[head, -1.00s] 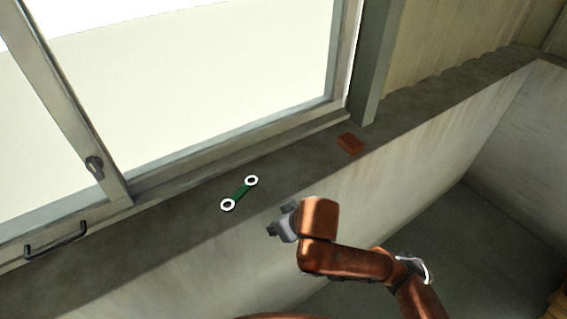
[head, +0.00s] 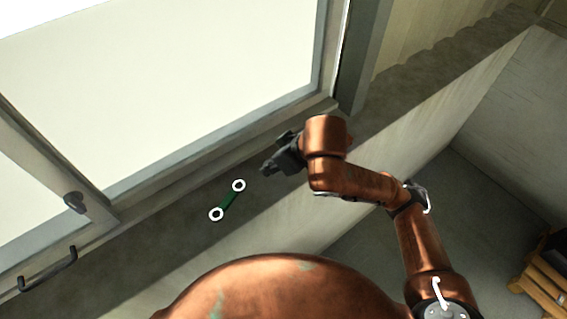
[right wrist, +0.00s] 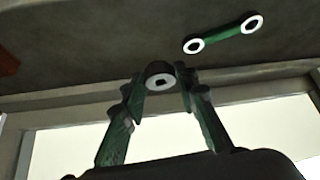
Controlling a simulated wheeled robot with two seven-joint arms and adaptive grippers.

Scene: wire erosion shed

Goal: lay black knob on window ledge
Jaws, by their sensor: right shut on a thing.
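The black knob (right wrist: 160,69) shows in the right wrist view as a small dark round piece with a pale ring and a dark hole. It sits between the fingertips of my right gripper (right wrist: 163,80), which is shut on it. In the head view my right gripper (head: 267,168) is over the window ledge (head: 150,235), near the window frame; there I cannot tell the knob from the dark fingertips. The ledge is a long grey strip below the window, and it fills the top of the wrist view (right wrist: 110,35). My left gripper is not in view.
A green link with two white ring ends (head: 229,200) lies on the ledge left of my right gripper, also in the wrist view (right wrist: 225,36). A reddish block (right wrist: 8,62) shows at the wrist view's left edge. A dark window handle (head: 48,270) is at lower left.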

